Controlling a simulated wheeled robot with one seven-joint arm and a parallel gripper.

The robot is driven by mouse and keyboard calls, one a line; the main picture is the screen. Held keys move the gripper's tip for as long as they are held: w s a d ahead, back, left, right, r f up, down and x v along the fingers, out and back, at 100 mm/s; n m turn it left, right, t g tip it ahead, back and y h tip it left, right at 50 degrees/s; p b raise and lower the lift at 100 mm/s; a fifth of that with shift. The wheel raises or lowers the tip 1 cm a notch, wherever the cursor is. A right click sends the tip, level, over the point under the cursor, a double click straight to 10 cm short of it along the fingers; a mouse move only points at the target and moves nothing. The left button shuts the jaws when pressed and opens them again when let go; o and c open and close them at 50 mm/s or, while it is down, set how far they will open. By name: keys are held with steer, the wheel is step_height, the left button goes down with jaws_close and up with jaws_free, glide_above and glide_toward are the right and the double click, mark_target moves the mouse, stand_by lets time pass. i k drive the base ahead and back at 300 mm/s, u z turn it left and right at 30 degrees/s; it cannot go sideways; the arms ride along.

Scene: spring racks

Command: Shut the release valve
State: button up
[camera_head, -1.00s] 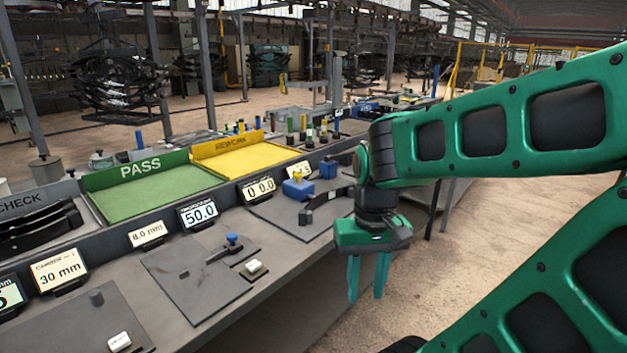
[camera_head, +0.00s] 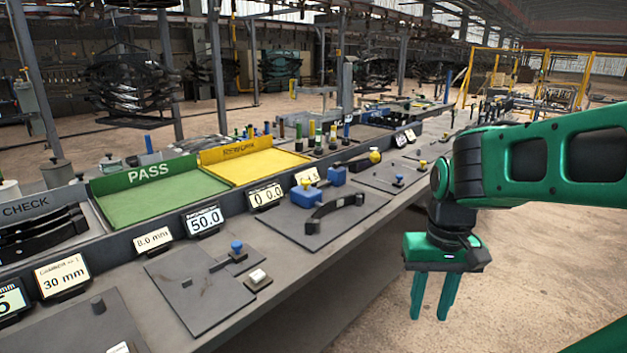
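My gripper (camera_head: 432,312) hangs fingers down at the right, beyond the bench's front edge and over the floor. Its two green fingers are apart with nothing between them. No part is labelled as a release valve, and I cannot tell which fitting it is. A blue knob (camera_head: 237,245) stands on the nearer plate, and a small yellow knob (camera_head: 422,164) on the farther one. My gripper touches none of these.
A curved black part (camera_head: 335,206) lies on the middle plate (camera_head: 285,228). Display cards, including one reading 50.0 (camera_head: 203,220), line the bench. A green PASS tray (camera_head: 150,202) and a yellow tray (camera_head: 260,167) stand behind. The floor (camera_head: 540,260) at the right is open.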

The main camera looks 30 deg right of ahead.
mark_target(304, 182)
steer(key=z, duration=0.05)
steer(key=i, duration=1)
steer(key=u, duration=0.05)
